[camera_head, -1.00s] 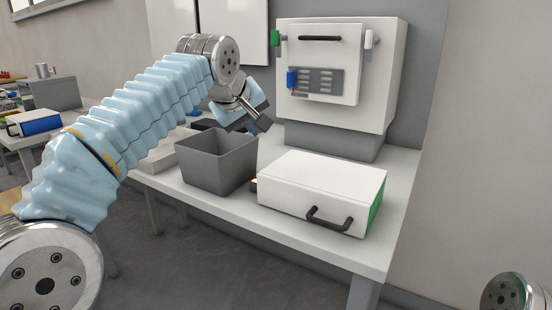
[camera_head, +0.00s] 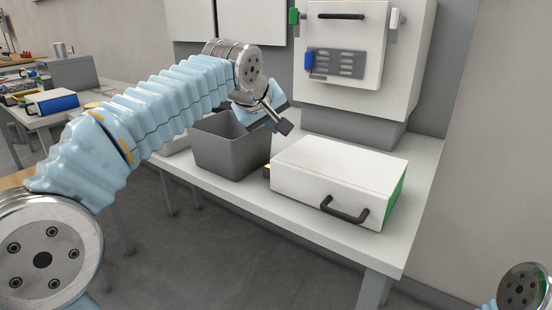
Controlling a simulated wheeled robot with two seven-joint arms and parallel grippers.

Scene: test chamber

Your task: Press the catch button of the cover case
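The white case (camera_head: 335,165), which looks like the cover case, lies on the grey-white table. It has a black handle (camera_head: 344,209) at its front, and its right side is green. My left gripper (camera_head: 284,126) hangs in the air above and behind the left end of the case, by the right rim of the grey bin. It appears apart from the case, and its finger gap cannot be made out. My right gripper is out of view.
An open grey bin (camera_head: 230,155) stands left of the case. Behind is a white cabinet (camera_head: 415,75) with a handled door and a blue switch (camera_head: 309,62). The table front (camera_head: 300,228) is clear. A side table (camera_head: 50,118) stands far left.

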